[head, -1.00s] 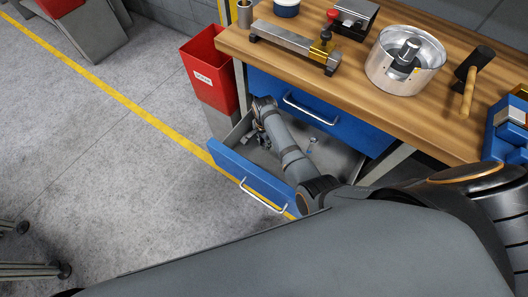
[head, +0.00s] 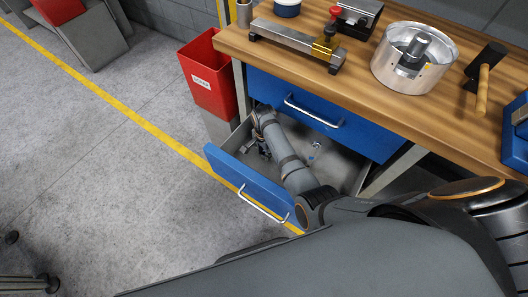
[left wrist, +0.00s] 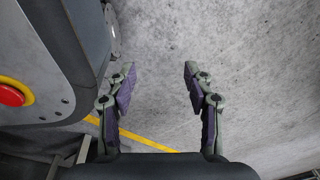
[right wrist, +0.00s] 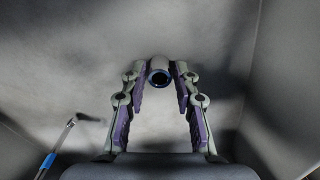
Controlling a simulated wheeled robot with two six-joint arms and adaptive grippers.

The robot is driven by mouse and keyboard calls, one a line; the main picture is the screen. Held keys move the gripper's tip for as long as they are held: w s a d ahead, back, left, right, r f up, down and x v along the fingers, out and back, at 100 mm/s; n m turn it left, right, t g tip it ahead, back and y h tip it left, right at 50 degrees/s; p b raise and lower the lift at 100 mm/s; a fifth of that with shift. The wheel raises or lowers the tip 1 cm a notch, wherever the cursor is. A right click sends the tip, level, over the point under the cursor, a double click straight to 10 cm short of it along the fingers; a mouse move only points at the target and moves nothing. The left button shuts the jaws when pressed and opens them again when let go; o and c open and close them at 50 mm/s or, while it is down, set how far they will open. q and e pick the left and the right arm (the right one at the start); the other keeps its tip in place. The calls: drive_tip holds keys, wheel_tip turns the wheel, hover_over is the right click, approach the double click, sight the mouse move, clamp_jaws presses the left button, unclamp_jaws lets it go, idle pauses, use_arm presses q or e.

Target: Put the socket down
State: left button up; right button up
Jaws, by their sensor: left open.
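The socket (right wrist: 160,74) is a small round metal piece with a dark hollow end and a bluish rim. It sits between the fingertips of my right gripper (right wrist: 160,72), which is shut on it. In the head view my right gripper (head: 262,150) is down inside the open lower drawer (head: 340,165), near its left end. The socket is hidden there by the arm. I cannot tell whether the socket touches the drawer floor. My left gripper (left wrist: 155,85) is open and empty above the grey floor, away from the bench.
A small tool with a blue part (head: 314,150) lies in the drawer, right of my forearm; it also shows in the right wrist view (right wrist: 55,145). The closed blue drawer (head: 320,115) and wooden benchtop (head: 340,70) are above. A red bin (head: 209,80) stands left.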

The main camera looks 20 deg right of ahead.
drive_tip(key=shift+o, duration=0.9)
drive_tip(key=shift+r, duration=0.25)
wheel_tip(320, 180, up, 6)
drive_tip(key=shift+f+p, duration=0.2)
drive_tip(key=shift+p, duration=0.85)
use_arm(q)
drive_tip(key=s, duration=0.1)
drive_tip(key=s+r, duration=0.1)
drive_tip(key=s+p, duration=0.1)
drive_tip(key=s, duration=0.1)
drive_tip(key=shift+s+r, duration=0.1)
drive_tip(key=shift+r, duration=0.15)
use_arm(e)
wheel_tip(320, 180, up, 6)
